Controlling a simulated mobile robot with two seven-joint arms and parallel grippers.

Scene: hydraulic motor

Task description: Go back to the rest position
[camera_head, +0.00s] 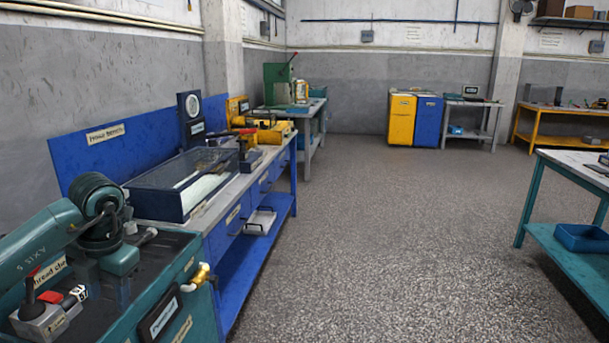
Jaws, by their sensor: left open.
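My left arm comes in from the left as a thick teal link with a dark round joint. My left gripper (103,269) points down below that joint, over the dark top of a teal bench (170,285) at the lower left. Its jaws are apart, and I see nothing held between them. Its fingertips are dark and small, so their exact height above the bench top is hard to tell. My right gripper is out of view.
A clear-lidded case (180,183) stands on the blue workbench (265,209) behind. A teal table (560,170) stands at right. The grey floor (400,230) between is clear.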

